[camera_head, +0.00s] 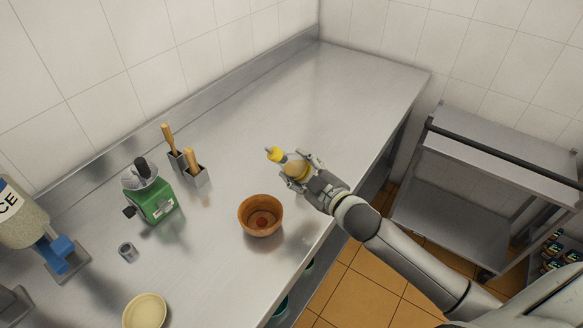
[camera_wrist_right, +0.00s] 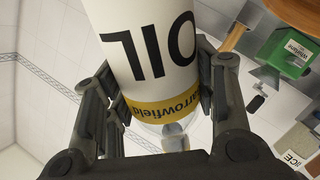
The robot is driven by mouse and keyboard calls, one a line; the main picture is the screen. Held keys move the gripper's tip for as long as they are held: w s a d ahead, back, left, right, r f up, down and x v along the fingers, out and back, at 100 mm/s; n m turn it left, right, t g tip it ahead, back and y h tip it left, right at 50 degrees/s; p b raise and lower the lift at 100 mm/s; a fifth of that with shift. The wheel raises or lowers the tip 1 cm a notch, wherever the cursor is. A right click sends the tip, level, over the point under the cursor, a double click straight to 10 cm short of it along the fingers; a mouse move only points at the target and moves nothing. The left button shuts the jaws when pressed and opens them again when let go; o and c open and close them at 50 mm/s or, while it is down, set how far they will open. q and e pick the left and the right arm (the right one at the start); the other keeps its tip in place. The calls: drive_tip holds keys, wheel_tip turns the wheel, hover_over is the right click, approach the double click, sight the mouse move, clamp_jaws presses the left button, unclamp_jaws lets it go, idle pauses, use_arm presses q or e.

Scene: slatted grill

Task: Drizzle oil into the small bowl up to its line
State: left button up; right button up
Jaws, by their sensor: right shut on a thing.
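The oil bottle (camera_head: 284,160) has a yellow cap and is tilted, with its cap toward the upper left. In the right wrist view its white label (camera_wrist_right: 150,45) reads OIL, with a yellow band below. My right gripper (camera_head: 298,168) is shut on the bottle, holding it above the counter, behind and right of the small bowl. The small bowl (camera_head: 246,221) is brown and sits upright on the counter, with a small reddish patch at its inside bottom. I cannot make out a line in it. My left gripper is not in view.
On the steel counter (camera_head: 330,90) stand a green machine (camera_head: 152,203), holders with wooden-handled tools (camera_head: 194,172), a small metal cup (camera_head: 127,252) and a pale dish (camera_head: 145,311). A dispenser (camera_head: 22,215) is at far left. A steel cart (camera_head: 500,160) stands at right. The counter's far end is clear.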

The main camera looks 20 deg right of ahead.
sight(312, 173)
drive_tip(key=shift+r, duration=0.15)
drive_tip(key=shift+p, duration=0.35)
drive_tip(key=shift+d+f+n, duration=0.2)
drive_tip(key=shift+d+n, duration=0.3)
drive_tip(key=shift+d+f+n+h+p, duration=0.5)
drive_tip(key=shift+d+f+n+p, duration=0.15)
drive_tip(key=shift+n, duration=0.25)
drive_tip(key=shift+d+f+n+g+h, duration=0.3)
drive_tip(key=shift+d+f+n, duration=0.25)
drive_tip(key=shift+n, duration=0.15)
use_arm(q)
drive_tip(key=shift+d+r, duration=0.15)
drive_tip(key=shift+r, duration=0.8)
use_arm(e)
drive_tip(key=shift+d+f+n+h, duration=0.3)
drive_tip(key=shift+f+n+h, duration=0.1)
drive_tip(key=shift+f+n, duration=0.45)
drive_tip(key=shift+f+n, duration=0.2)
drive_tip(key=shift+n, duration=0.05)
